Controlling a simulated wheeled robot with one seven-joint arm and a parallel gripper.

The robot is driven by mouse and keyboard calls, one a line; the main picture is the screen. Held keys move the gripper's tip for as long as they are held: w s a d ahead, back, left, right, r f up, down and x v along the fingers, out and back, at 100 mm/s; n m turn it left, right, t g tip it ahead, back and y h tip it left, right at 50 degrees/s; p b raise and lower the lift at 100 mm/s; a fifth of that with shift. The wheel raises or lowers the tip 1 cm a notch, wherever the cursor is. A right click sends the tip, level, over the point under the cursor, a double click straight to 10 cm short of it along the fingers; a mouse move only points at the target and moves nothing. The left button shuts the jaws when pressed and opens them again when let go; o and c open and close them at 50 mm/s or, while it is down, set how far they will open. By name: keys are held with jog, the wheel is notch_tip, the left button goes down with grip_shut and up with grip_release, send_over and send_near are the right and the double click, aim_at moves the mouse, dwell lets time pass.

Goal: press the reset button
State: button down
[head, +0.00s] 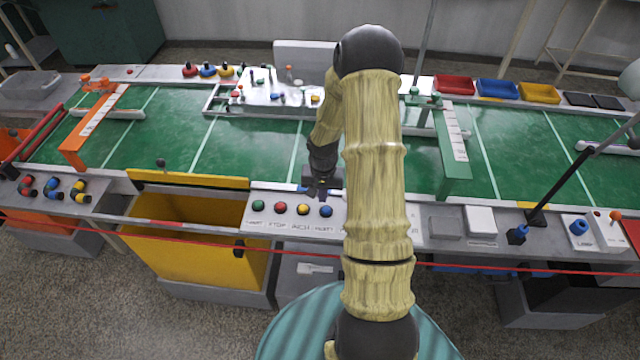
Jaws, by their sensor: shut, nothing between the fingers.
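A light control panel (268,226) at the front edge of the bench carries a row of round buttons: green (259,206), red (281,208), yellow (303,209) and blue (326,211). The label under the blue one seems to read RESET, though the print is small. My gripper (321,190) is shut and empty, pointing down just behind the blue button in the picture. It appears apart from the button, but its height above the panel is hard to tell. My arm hides the panel's right part.
A yellow bin (195,255) stands open left of the panel. A red cord (480,266) runs across the front. A green guide (455,150) and a dark slanted rod (560,190) stand to the right. The green bench top (255,150) is largely clear behind the bin.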

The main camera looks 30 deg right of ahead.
aim_at(323, 207)
jog(key=shift+f, duration=1.6)
jog(key=shift+d, duration=0.1)
jog(key=shift+f, duration=0.1)
